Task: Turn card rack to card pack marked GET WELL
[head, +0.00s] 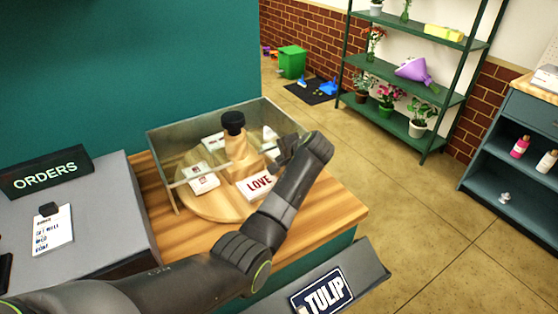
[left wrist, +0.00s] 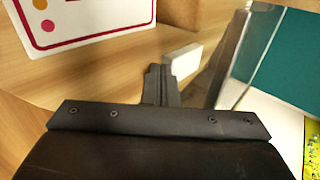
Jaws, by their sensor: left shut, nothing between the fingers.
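The card rack (head: 208,207) is a round wooden turntable with a black knob (head: 233,122) on its central post. A white card pack marked LOVE (head: 258,184) faces the front, and another white pack (head: 202,179) with small dark-red marks sits at its left. More packs behind are partly hidden. No GET WELL marking can be read on the packs. My left gripper (head: 283,154) is shut and empty over the rack's right side. In the left wrist view, its closed fingers (left wrist: 161,84) are near a small white block (left wrist: 183,61); I cannot tell whether they touch. My right gripper is out of view.
Clear panels (head: 275,112) enclose the rack on the wooden counter (head: 335,207). An ORDERS sign (head: 45,173) and a written order note (head: 53,230) are on the grey desk at left. A TULIP plate (head: 322,292) is at the front. Open floor lies right.

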